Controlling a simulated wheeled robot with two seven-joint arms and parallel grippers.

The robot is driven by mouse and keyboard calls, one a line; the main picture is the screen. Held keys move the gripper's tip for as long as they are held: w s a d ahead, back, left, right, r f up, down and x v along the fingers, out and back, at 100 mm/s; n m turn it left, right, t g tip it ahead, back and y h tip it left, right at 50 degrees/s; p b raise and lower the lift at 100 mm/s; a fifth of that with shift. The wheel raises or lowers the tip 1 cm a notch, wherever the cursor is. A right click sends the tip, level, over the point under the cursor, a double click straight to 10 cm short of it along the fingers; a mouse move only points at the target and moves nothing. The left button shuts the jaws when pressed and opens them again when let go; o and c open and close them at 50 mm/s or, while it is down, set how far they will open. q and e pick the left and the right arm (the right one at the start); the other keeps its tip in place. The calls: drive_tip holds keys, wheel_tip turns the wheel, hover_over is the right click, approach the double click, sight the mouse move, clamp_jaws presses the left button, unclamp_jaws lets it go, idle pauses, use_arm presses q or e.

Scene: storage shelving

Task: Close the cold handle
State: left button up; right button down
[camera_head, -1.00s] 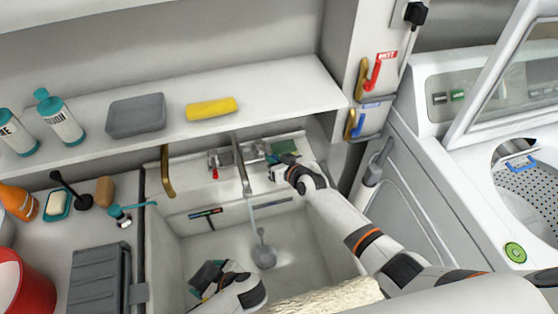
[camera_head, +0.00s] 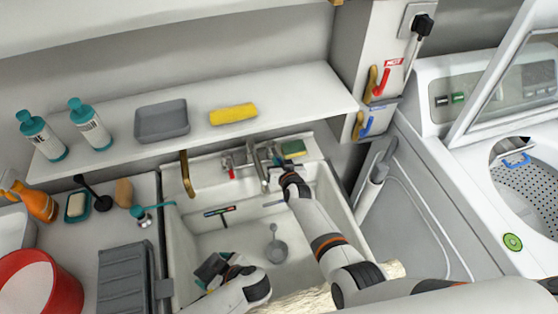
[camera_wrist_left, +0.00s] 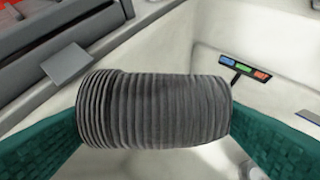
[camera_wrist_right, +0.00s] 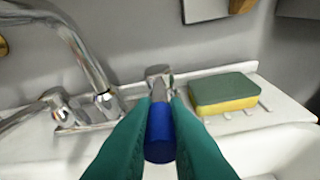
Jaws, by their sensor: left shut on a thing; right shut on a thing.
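The cold handle (camera_wrist_right: 160,135) is a chrome tap lever with a blue grip, at the right side of the faucet (camera_wrist_right: 95,75). My right gripper (camera_head: 279,162) is shut on its blue grip, one green finger on each side in the right wrist view. The faucet (camera_head: 258,165) also shows in the head view, with a red-marked lever (camera_head: 231,170) at its left. My left gripper (camera_head: 208,268) is shut on a dark grey ribbed cylinder (camera_wrist_left: 155,110) over the left part of the sink. I cannot make out clearly whether water runs.
A green and yellow sponge (camera_wrist_right: 225,93) lies on the sink ledge just right of the cold handle. The sink (camera_head: 190,225) has a squeegee-like tool (camera_head: 221,211) on its back wall. A shelf (camera_head: 300,92) hangs above the faucet. A washing machine (camera_head: 470,185) stands at the right.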

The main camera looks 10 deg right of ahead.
drive_tip(key=shift+w+d+r, duration=0.1)
drive_tip(key=shift+w+r, duration=0.05)
drive_tip(key=shift+r, duration=0.05)
drive_tip(key=c, duration=1.5)
unclamp_jaws()
drive_tip(key=shift+o, duration=0.2)
drive_tip(key=shift+f, duration=0.15)
drive_tip(key=shift+s, duration=0.25)
use_arm(q)
drive_tip(key=shift+r, duration=0.15)
use_arm(e)
drive_tip(key=shift+s, duration=0.25)
use_arm(q)
drive_tip(key=shift+r+p, duration=0.8)
drive_tip(key=shift+p, duration=0.2)
use_arm(e)
drive_tip(key=v, duration=1.1)
use_arm(q)
drive_tip(key=shift+s, duration=0.1)
use_arm(e)
drive_tip(key=shift+s, duration=0.1)
